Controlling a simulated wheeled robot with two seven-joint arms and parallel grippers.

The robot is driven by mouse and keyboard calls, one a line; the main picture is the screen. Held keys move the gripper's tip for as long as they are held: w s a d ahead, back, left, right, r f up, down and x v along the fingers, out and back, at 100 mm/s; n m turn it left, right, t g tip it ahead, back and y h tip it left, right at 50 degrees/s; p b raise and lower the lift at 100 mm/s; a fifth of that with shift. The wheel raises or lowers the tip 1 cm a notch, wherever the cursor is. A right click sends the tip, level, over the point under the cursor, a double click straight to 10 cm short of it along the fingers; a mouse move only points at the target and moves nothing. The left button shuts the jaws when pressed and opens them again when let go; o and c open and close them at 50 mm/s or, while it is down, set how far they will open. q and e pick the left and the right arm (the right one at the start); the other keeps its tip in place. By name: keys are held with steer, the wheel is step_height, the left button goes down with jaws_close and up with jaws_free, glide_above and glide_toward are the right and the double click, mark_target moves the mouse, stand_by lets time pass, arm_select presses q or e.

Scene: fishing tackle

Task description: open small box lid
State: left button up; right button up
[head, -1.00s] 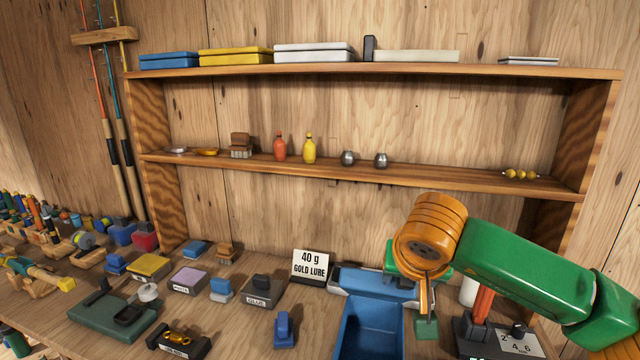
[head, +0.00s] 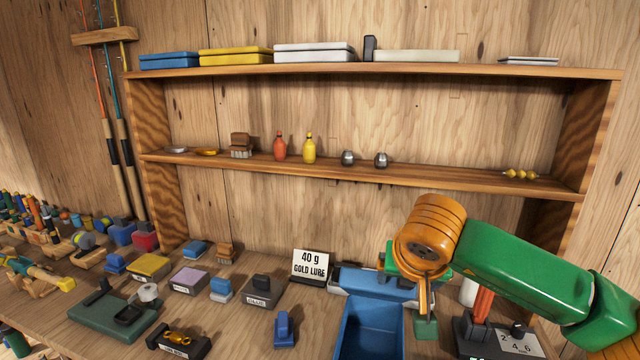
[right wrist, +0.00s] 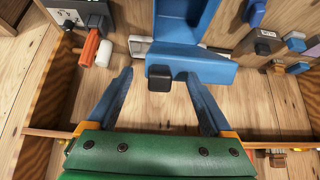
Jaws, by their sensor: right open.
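The small blue box (head: 370,333) stands on the bench at the lower middle of the head view. Its inside shows from above, and its blue lid (head: 375,281) is raised at the back. In the right wrist view the box (right wrist: 185,18) is at the top, with the lid (right wrist: 195,66) below it and a black tab (right wrist: 159,79) on the lid's edge. My right gripper (right wrist: 160,74) is open, with its blue fingers on either side of the tab; contact cannot be told. In the head view the right gripper (head: 424,300) is beside the lid's right end, partly hidden by its wrist.
A "40 g GOLD LURE" sign (head: 311,266) stands left of the lid. A scale (head: 500,340) and white cylinder (head: 468,291) are on the right. A glue box (head: 263,291) and blue clip (head: 284,329) lie left. The shelf (head: 360,178) is behind my right arm.

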steer(key=shift+r, duration=0.1)
steer(key=p+v, duration=0.2)
steer(key=v, duration=0.5)
steer(key=shift+p, duration=0.3)
